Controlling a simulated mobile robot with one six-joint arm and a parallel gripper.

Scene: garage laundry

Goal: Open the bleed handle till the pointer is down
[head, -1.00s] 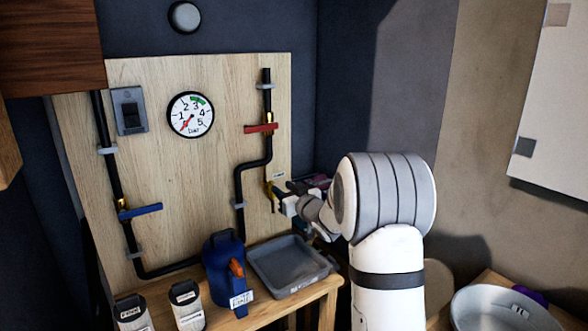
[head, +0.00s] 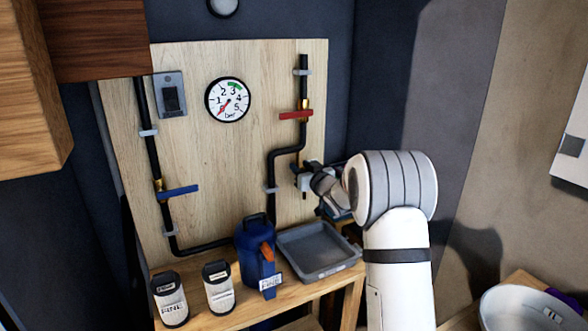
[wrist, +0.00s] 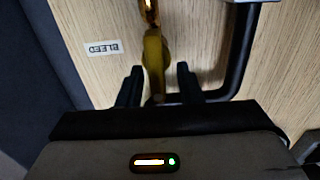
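The bleed handle (wrist: 153,62) is a yellow lever beside a white BLEED label (wrist: 103,48) in the wrist view. My gripper (wrist: 159,68) is open, with its dark fingers on either side of the lever's near end. Gaps show between lever and fingers, so it is not clamped. In the head view my gripper (head: 308,180) is at the lower right of the board and largely hides the bleed handle. The round gauge (head: 228,100) has a green mark near 3 to 4. Its red pointer points to the lower left, near the bottom of the scale.
A red-handled valve (head: 297,115) sits above my gripper, and a blue-handled valve (head: 180,190) is on the left pipe. A grey tray (head: 320,252), blue jug (head: 257,255) and two labelled containers (head: 219,287) stand on the bench below. A switch box (head: 170,95) is on the board.

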